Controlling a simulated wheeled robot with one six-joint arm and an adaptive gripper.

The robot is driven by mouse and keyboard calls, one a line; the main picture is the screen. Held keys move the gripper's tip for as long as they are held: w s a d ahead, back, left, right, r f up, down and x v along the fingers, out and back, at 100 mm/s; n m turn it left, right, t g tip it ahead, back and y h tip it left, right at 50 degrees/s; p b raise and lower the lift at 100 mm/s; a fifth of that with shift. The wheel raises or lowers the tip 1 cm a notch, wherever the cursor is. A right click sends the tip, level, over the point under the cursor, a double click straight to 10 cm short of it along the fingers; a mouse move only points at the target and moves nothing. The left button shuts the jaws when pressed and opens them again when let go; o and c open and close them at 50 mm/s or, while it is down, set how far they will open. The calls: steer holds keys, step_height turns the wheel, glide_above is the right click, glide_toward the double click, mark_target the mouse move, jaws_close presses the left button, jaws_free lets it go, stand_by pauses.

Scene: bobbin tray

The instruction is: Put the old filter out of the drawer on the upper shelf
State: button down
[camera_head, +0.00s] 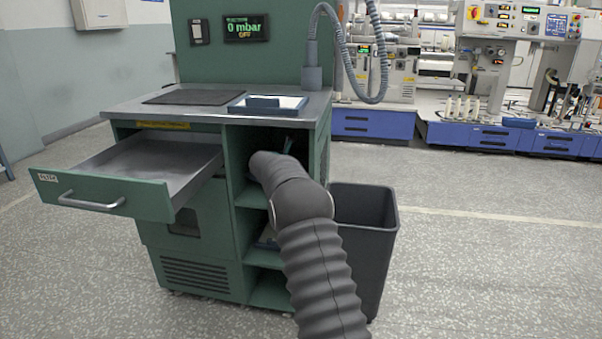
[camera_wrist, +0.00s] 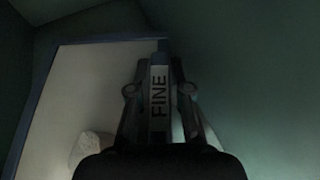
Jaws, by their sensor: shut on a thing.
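My gripper (camera_wrist: 160,80) is shut on a part with a light strip marked FINE, on a white filter with a blue frame (camera_wrist: 42,95). A grey patch shows on the white face at the lower left. In the head view my arm reaches into the upper shelf (camera_head: 258,200) under the worktop, and my gripper and the held filter are mostly hidden there. Whether the filter rests on the shelf floor I cannot tell. The drawer (camera_head: 105,194) labelled FILTER is pulled open and looks empty.
Another blue-framed white filter (camera_head: 290,103) lies on the worktop beside a dark mat (camera_head: 195,97). A dark bin (camera_head: 372,215) stands at the right. A hose (camera_head: 340,50) hangs above.

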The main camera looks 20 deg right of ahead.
steer(key=f+b, duration=0.3)
steer(key=shift+s+d+f, duration=0.1)
steer(key=shift+d+f, duration=0.15)
steer(key=shift+f, duration=0.05)
steer(key=shift+r, duration=0.1)
steer(key=shift+a, duration=0.1)
steer(key=c, duration=1.1)
jaws_free()
